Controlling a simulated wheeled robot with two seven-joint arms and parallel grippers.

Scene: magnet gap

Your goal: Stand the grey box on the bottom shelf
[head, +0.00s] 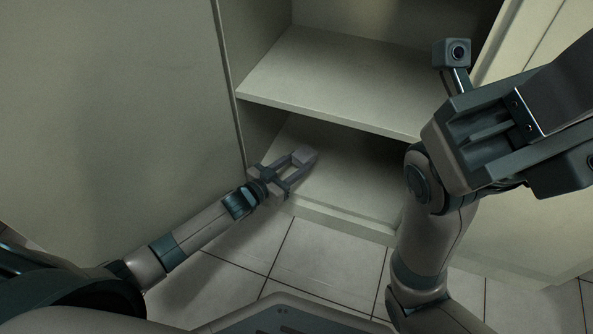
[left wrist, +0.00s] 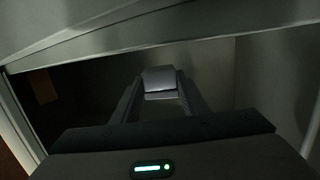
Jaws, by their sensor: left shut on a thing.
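The grey box (head: 306,154) is small and sits between the fingertips of my left gripper (head: 295,164), which is shut on it. In the left wrist view the box (left wrist: 159,79) shows at the far end of the two fingers. The gripper reaches into the lower compartment, above the front left part of the bottom shelf (head: 350,196). I cannot tell whether the box touches the shelf. My right arm's end (head: 480,135) is large and close at the right of the head view; its fingers cannot be made out clearly.
The upper shelf (head: 330,85) hangs over the bottom shelf, and its front edge crosses the top of the left wrist view. A cabinet side panel (head: 120,110) stands close to the left of my left gripper. The visible bottom shelf to the right of the box is clear.

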